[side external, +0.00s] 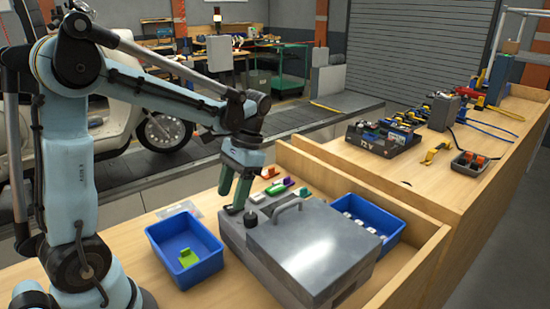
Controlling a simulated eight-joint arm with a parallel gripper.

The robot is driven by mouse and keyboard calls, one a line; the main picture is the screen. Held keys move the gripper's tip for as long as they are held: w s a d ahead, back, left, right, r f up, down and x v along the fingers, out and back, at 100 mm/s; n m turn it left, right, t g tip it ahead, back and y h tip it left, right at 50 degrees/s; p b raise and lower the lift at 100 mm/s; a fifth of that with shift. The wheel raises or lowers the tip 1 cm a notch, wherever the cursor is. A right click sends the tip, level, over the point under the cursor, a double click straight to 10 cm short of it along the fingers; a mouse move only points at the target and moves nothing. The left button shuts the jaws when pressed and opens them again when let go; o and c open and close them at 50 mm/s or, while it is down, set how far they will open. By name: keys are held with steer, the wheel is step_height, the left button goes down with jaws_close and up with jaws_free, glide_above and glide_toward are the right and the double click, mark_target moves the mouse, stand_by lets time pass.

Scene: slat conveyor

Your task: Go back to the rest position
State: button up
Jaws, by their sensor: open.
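My arm reaches from the left over the wooden bench, and my gripper (237,202) points down with green fingers, open. It hangs above the left end of the grey metal machine (315,245), near a dark round knob (250,219). I see nothing between the fingers, though they partly overlap from this side. Small coloured pieces lie behind the machine's lid: a green piece (301,193), a purple and white one (284,183) and a red one (269,173).
A blue bin (160,252) holding a yellow-green piece (187,257) stands left of the machine. Another blue bin (400,222) with white pieces stands right. A wooden side wall (425,265) edges the bench. A clear bag (180,209) lies at the back left.

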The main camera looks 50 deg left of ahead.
steer(key=shift+x, duration=1.1)
steer(key=shift+r, duration=0.2)
steer(key=v, duration=1.2)
steer(key=x, duration=1.2)
steer(key=shift+s+f, duration=0.1)
steer(key=shift+f, duration=0.1)
steer(key=shift+s+f+t, duration=0.1)
steer(key=shift+s+t, duration=0.15)
steer(key=shift+t, duration=0.8)
steer(key=shift+s+t, duration=0.2)
steer(key=shift+t, duration=0.85)
step_height(320, 180, up, 11)
steer(key=shift+d+t, duration=0.3)
steer(key=shift+d, duration=0.1)
steer(key=shift+w, duration=0.1)
